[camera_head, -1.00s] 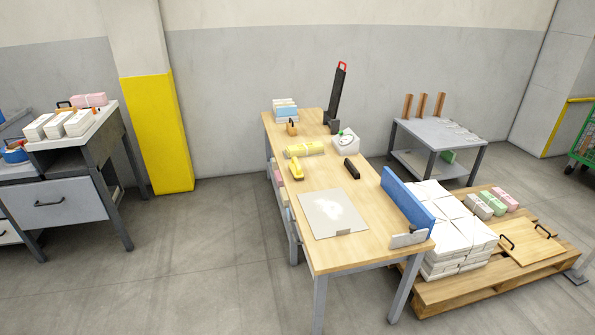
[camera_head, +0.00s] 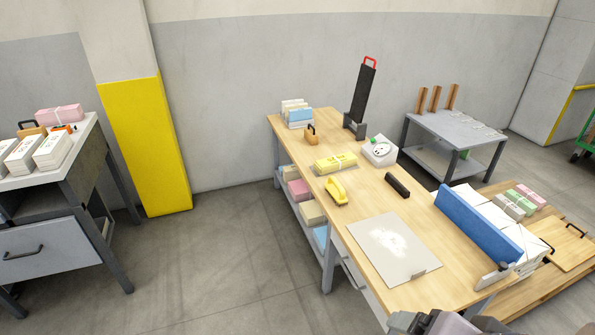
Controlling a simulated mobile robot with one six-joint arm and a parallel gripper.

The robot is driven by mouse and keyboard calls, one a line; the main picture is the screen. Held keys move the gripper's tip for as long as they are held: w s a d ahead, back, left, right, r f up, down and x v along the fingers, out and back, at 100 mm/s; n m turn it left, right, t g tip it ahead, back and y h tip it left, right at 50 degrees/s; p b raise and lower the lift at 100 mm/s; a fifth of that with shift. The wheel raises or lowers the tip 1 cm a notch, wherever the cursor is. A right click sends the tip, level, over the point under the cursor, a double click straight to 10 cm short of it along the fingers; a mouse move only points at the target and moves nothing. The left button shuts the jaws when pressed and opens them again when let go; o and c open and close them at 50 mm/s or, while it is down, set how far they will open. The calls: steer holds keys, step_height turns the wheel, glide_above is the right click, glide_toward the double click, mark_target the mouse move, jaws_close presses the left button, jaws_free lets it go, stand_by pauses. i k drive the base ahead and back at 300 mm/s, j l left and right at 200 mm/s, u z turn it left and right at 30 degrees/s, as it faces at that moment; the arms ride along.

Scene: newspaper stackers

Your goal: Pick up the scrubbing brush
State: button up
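On the long wooden-topped table (camera_head: 358,210) lies a dark, narrow block (camera_head: 397,185), near the right edge. Farther back on the same table sits a small tan wooden piece with a dark grip (camera_head: 311,135). Either could be the scrubbing brush; bristles are too small to make out, so I cannot tell which. Both lie free, with nothing touching them. A grey part of my arm shows at the bottom edge, in front of the table's near end. My gripper's fingertips do not show.
The table also holds a yellow tool (camera_head: 336,190), a yellow bundle (camera_head: 336,162), a white boxy device (camera_head: 380,151), a tall black upright tool (camera_head: 361,100), a grey sheet (camera_head: 393,249) and a blue upright board (camera_head: 477,226). Floor left of the table is clear.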

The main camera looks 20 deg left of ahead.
mark_target(336, 190)
steer(key=i+j, duration=0.9)
steer(key=j, duration=0.2)
steer(key=i+j, duration=0.9)
steer(key=j, duration=0.25)
steer(key=i+l, duration=0.25)
steer(key=i, duration=0.15)
steer(key=z, duration=0.05)
